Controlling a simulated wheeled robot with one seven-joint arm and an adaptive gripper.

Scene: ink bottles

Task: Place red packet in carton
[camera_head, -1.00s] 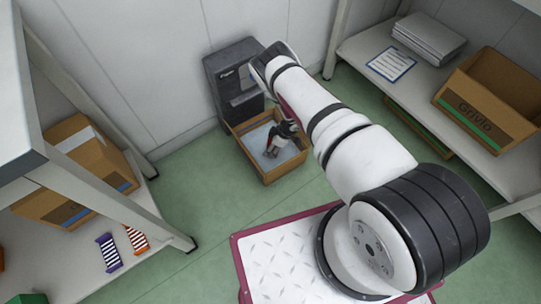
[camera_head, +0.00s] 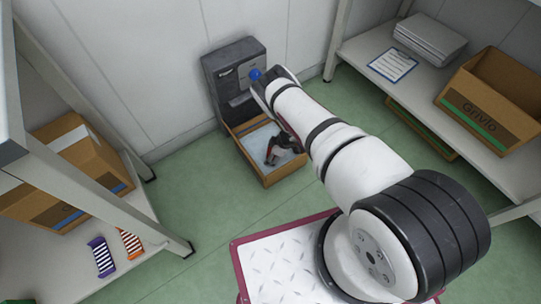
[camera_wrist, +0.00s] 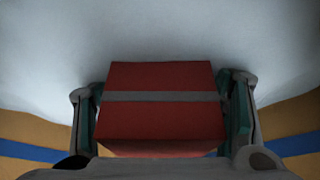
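The red packet (camera_wrist: 160,120), with a grey band across it, fills the middle of the wrist view. My gripper (camera_wrist: 162,108) has a finger against each side of it and is shut on it. In the head view my gripper (camera_head: 272,156) points down inside the open brown carton (camera_head: 284,174), which stands on the floor. The carton's pale inner lining shows around the gripper. In the wrist view, brown carton walls with a blue stripe (camera_wrist: 300,145) show at both lower corners. The packet's underside is hidden, so I cannot tell whether it touches the carton floor.
A dark cabinet (camera_head: 233,62) stands behind the carton against the wall. A left shelf holds another carton (camera_head: 75,155), a purple striped packet (camera_head: 102,257) and an orange one (camera_head: 131,243). The right shelf holds a Grivlo carton (camera_head: 490,112) and a clipboard (camera_head: 393,64). Green floor around the carton is clear.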

